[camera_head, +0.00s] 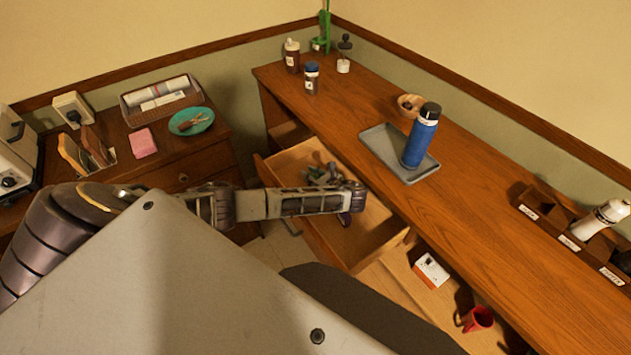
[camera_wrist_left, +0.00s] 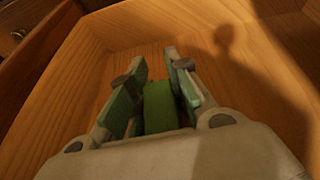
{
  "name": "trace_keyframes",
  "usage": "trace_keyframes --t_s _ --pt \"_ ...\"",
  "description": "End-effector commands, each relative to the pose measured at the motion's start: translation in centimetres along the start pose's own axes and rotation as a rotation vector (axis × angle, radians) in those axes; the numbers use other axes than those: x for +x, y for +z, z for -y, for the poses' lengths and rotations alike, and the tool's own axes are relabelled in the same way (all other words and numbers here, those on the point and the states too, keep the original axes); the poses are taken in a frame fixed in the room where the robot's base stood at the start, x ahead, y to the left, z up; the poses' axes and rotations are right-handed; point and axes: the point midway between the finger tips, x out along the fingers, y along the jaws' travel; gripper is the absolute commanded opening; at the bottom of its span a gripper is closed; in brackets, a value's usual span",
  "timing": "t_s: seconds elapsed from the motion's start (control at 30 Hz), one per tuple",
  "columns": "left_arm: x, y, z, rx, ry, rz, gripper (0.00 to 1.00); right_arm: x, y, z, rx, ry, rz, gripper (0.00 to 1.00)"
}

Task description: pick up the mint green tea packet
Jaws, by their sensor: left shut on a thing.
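The green tea packet (camera_wrist_left: 160,108) shows in the left wrist view as a small green block between the two fingers of my left gripper (camera_wrist_left: 157,62). The fingers are shut on it, inside an open wooden drawer (camera_wrist_left: 95,75). In the head view my left gripper (camera_head: 322,173) is over the open drawer (camera_head: 365,238), partly behind my own wrist. I cannot make out the packet clearly there. My right gripper is not in view.
The counter above the drawer holds a grey tray (camera_head: 378,145) with a blue bottle (camera_head: 420,142). A small bowl (camera_head: 408,104) stands behind it. A white box (camera_head: 431,270) and red mug (camera_head: 477,319) sit lower, right of the drawer. The drawer floor around the gripper looks bare.

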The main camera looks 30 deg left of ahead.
Motion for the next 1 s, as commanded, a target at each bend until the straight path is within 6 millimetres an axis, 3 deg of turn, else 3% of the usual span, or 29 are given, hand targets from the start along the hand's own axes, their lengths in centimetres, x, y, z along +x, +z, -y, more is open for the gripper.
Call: trace_keyframes --t_s 0.37,0.77,1.0 --pt "-0.6 1.4 0.1 -0.002 -0.001 0.000 0.00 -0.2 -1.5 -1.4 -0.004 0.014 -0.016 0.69" --pt "-2.6 6.3 0.1 -0.003 -0.001 0.000 0.00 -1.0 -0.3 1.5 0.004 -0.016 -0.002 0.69" --pt "-3.5 8.7 0.1 -0.001 0.000 0.000 0.00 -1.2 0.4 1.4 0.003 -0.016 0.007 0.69"
